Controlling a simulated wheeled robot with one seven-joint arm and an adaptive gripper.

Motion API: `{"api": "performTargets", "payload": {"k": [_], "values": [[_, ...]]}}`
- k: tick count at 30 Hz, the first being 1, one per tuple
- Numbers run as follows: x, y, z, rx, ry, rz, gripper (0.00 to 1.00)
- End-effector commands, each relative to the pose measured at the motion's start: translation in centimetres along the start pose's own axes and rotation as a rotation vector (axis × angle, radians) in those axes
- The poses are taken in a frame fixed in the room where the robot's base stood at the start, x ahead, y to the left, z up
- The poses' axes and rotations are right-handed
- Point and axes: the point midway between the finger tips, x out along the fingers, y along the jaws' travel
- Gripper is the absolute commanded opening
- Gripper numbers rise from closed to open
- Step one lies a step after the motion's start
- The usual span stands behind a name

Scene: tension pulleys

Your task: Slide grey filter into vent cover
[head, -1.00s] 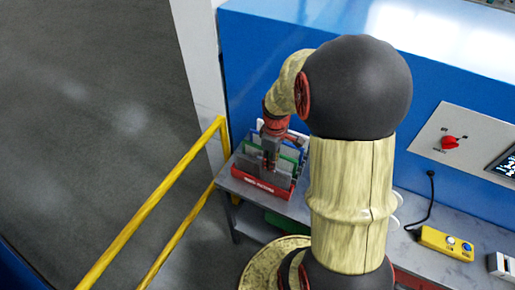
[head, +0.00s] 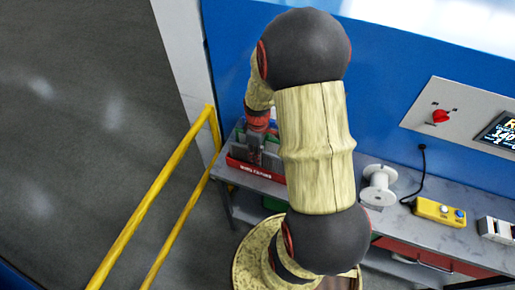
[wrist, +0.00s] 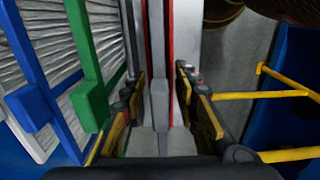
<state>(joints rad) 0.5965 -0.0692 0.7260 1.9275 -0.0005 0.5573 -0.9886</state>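The grey filter (wrist: 158,45) stands on edge in the wrist view, with a grey tab (wrist: 159,100) facing me. My gripper (wrist: 160,112) is open, one finger on each side of the tab, with a gap showing on both sides. In the head view my gripper (head: 255,152) is small, at the filter rack (head: 250,170) on the bench. The grey filter cannot be made out clearly there. I cannot identify the vent cover in either view.
Green (wrist: 90,75), blue (wrist: 40,95) and white (wrist: 18,125) filters stand left of the grey one. A yellow railing (head: 155,190) runs left of the bench. A white spool (head: 378,187) and a yellow control box (head: 440,212) sit on the bench to the right.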

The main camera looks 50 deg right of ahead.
Motion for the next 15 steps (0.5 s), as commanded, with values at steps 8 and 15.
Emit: {"api": "performTargets", "payload": {"k": [8, 15], "values": [[1.2, 0.02, -0.01, 0.0, 0.0, 0.001, 0.3], [1.18, 0.01, 0.0, 0.0, 0.0, 0.001, 0.27]]}}
